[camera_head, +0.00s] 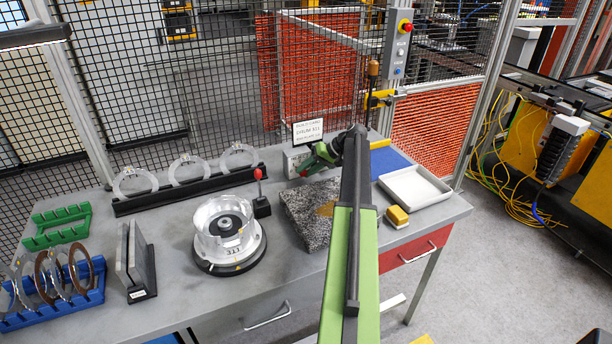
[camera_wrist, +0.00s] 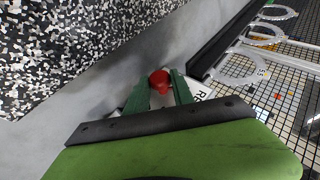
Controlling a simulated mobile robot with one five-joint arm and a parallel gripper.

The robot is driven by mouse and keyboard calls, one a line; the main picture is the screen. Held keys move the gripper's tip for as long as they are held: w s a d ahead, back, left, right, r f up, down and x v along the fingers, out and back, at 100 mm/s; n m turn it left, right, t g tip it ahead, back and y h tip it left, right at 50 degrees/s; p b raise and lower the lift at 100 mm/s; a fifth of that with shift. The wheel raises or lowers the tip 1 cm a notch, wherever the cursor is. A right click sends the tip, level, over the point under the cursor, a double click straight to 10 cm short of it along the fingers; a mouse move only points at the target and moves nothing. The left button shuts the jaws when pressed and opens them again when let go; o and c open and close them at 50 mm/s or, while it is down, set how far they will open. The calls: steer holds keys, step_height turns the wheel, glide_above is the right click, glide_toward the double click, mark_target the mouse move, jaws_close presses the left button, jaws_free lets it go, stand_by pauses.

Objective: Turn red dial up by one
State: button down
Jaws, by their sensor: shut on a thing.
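The red dial (camera_wrist: 159,78) shows in the wrist view between the two dark green fingers of my gripper (camera_wrist: 158,88). My gripper is shut on it. In the head view my gripper (camera_head: 312,162) reaches a small pale box (camera_head: 295,160) at the back of the bench. The dial is mostly hidden there by my gripper. The dial's setting cannot be read. A white label with dark letters (camera_wrist: 200,88) shows beside the fingers. A white sign with printed lines (camera_head: 308,131) stands above the box.
A speckled stone block (camera_head: 305,215) lies close in front of the box. A black rack with clear rings (camera_head: 185,190) stands to the left. A silver housing (camera_head: 228,235), a small red-topped lever (camera_head: 260,190), a yellow block (camera_head: 397,217) and a white tray (camera_head: 415,187) are also on the bench.

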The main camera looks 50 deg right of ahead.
steer(key=shift+s+f+y+b, duration=0.1)
steer(key=shift+y+b, duration=0.2)
stand_by(0.4)
steer(key=c, duration=1.1)
jaws_free()
steer(key=p+v, duration=0.5)
steer(key=v, duration=0.3)
steer(key=p+v, duration=0.6)
steer(key=v, duration=0.3)
steer(key=shift+s+d, duration=0.15)
steer(key=shift+s, duration=0.2)
